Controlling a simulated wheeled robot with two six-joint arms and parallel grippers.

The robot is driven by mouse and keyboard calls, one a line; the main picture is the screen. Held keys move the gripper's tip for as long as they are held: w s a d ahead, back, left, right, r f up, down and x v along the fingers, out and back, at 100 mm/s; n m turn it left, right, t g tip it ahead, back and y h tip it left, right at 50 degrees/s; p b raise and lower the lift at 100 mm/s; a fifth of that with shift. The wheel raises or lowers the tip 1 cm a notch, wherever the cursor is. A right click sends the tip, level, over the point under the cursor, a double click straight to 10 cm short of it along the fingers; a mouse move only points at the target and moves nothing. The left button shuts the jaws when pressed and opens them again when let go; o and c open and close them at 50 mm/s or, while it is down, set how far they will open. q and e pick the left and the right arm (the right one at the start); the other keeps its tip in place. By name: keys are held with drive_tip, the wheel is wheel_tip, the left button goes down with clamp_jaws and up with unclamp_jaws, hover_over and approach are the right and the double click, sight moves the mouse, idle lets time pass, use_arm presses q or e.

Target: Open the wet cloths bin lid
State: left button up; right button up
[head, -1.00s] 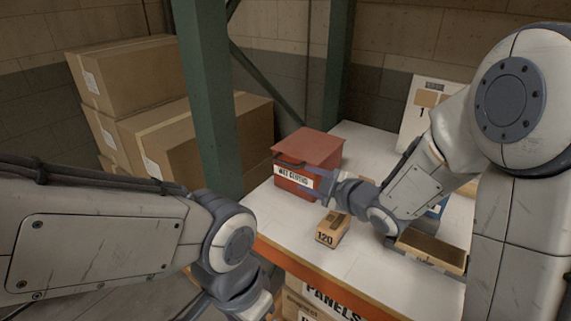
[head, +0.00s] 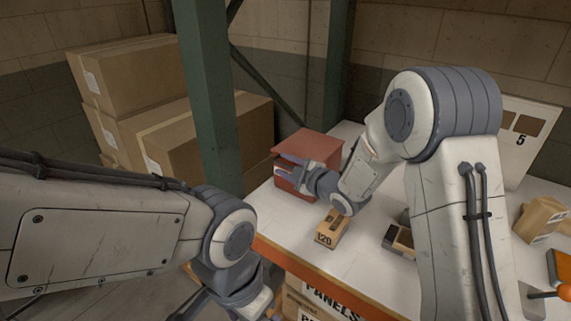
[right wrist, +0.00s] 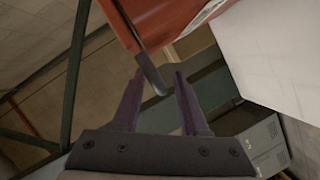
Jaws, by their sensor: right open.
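The red wet cloths bin (head: 318,143) stands on the white shelf top, beside the green post, in the head view. Its lid is down. My right gripper (head: 283,167) is at the bin's front and covers most of the front face and label. In the right wrist view the bin (right wrist: 150,18) is upside down at the top, and its dark handle bar (right wrist: 151,74) reaches down to the gap between the open fingertips of my right gripper (right wrist: 157,75). I cannot tell whether they touch. My left gripper (head: 215,305) is low at the bottom edge, partly cut off.
A small carton marked 120 (head: 330,228) stands on the white shelf top (head: 285,225) near its front edge, close below my right arm. Large brown boxes (head: 205,140) are stacked behind the green post (head: 207,90). More cartons (head: 540,217) stand at the right.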

clamp_jaws()
drive_tip(key=shift+a, duration=0.1)
idle(1.4)
